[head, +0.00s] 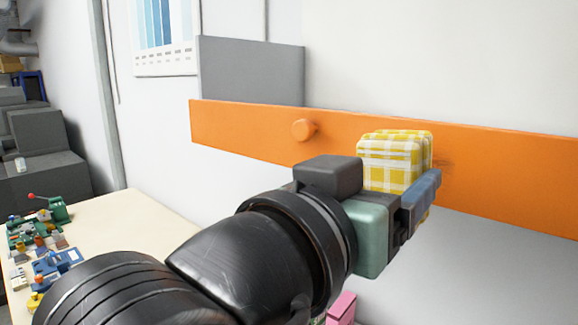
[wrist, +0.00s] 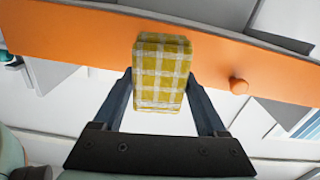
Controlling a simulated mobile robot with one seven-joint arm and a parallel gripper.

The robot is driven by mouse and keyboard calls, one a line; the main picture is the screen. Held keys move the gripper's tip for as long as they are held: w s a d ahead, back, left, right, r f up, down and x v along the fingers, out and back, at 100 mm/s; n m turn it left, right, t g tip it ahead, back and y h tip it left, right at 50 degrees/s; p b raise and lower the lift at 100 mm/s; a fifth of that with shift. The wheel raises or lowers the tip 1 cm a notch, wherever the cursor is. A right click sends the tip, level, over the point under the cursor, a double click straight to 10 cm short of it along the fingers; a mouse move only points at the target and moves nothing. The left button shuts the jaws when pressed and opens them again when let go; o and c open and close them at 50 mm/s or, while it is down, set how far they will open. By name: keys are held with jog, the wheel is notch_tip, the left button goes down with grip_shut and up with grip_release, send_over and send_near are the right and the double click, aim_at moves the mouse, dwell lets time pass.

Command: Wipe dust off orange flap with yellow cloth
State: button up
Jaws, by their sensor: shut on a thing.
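My gripper (wrist: 161,97) is shut on the yellow-and-white checked cloth (head: 393,158), a thick folded pad. The cloth (wrist: 161,72) sits between the two fingers in the wrist view. The orange flap (head: 245,132) is a long board across the wall, with a round orange knob (head: 302,130) left of the cloth. The cloth is in front of the flap; whether it touches cannot be told for sure. A faint dark smudge (head: 442,163) shows on the flap just right of the cloth. The part of the flap behind the cloth and gripper is hidden.
A grey panel (head: 250,72) stands behind the flap's left end. A cream table (head: 135,240) at the lower left holds several small tools and parts (head: 45,240). A pink object (head: 341,306) is below my gripper.

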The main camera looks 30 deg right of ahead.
jog(key=shift+s+a, duration=0.15)
jog(key=shift+a, duration=0.2)
jog(key=shift+a, duration=0.1)
jog(key=shift+v, duration=1.45)
jog(key=shift+x, duration=3.6)
jog(key=shift+x, duration=0.95)
jog(key=shift+s, duration=0.1)
